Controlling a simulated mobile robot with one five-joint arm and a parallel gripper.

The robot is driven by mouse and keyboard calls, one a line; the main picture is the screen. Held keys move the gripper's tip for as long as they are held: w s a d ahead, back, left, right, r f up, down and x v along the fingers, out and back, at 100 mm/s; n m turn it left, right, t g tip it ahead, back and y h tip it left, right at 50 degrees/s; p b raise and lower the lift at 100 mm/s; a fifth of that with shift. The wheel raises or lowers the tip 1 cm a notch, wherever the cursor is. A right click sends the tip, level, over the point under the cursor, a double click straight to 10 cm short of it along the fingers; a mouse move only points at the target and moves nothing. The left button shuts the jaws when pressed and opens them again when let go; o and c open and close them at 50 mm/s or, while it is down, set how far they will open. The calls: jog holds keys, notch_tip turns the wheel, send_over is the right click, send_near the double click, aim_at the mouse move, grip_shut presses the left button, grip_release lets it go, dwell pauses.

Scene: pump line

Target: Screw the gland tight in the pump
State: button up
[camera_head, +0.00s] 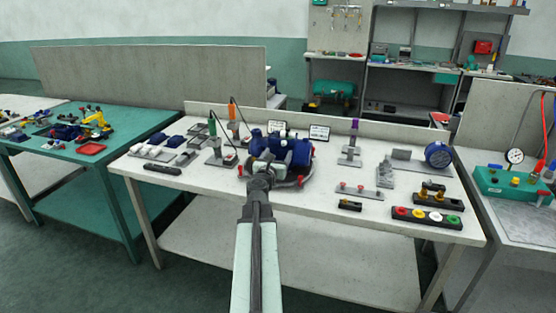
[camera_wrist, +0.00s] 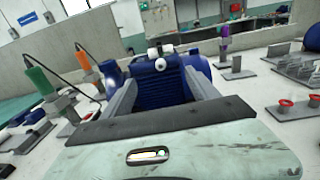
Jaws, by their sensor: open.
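The blue pump (camera_head: 292,150) stands at the middle of the white table. In the wrist view its ribbed blue body (camera_wrist: 158,88) fills the space ahead of my gripper. Small white and dark round parts (camera_wrist: 154,52) show at the top of the pump; I cannot tell whether one is the gland. My gripper (camera_wrist: 162,78) is open, its two grey fingers spread to left and right with the pump between or just beyond them. I cannot tell whether they touch it. In the head view my gripper (camera_head: 262,172) is in front of the pump and hides part of it.
A green-handled tool (camera_head: 212,128) and an orange-handled tool (camera_head: 233,112) stand left of the pump. A purple-topped stand (camera_head: 353,140), a red-knobbed plate (camera_head: 359,191) and a dark block with coloured rings (camera_head: 427,217) lie right. The table's front edge is mostly clear.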

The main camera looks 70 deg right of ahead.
aim_at(283, 145)
jog(key=shift+s+d, duration=0.1)
jog(key=shift+d, duration=0.05)
jog(key=shift+w+d, duration=0.15)
jog(key=shift+d, duration=1.05)
jog(key=shift+w+d, duration=0.15)
jog(key=shift+d, duration=1.05)
jog(key=shift+d, duration=0.25)
jog(key=shift+w+d, duration=0.1)
jog(key=shift+d, duration=0.65)
grip_shut()
jog(key=c, duration=0.6)
grip_release()
jog(key=shift+c, duration=0.2)
